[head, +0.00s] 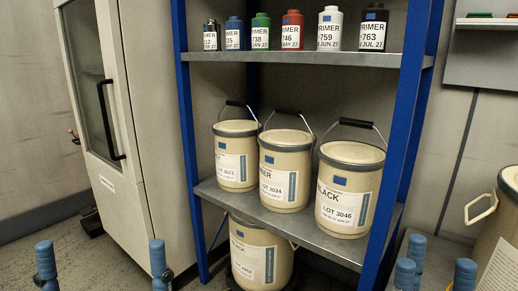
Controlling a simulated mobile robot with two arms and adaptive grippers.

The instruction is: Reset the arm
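My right gripper (430,263) shows at the bottom right as several blue fingertips pointing up. They stand apart with nothing seen between them. My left gripper (102,262) shows at the bottom left as two blue fingertips set wide apart, with only floor and cabinet seen between them. Both grippers look open and empty. The lower fingers, the palms and both arms are below the frame.
A blue-framed shelf (322,236) holds three buckets (285,185) and several primer bottles (261,32). Another bucket (261,258) stands beneath. A grey cabinet (130,110) stands left. A large drum (500,245) is close beside the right gripper.

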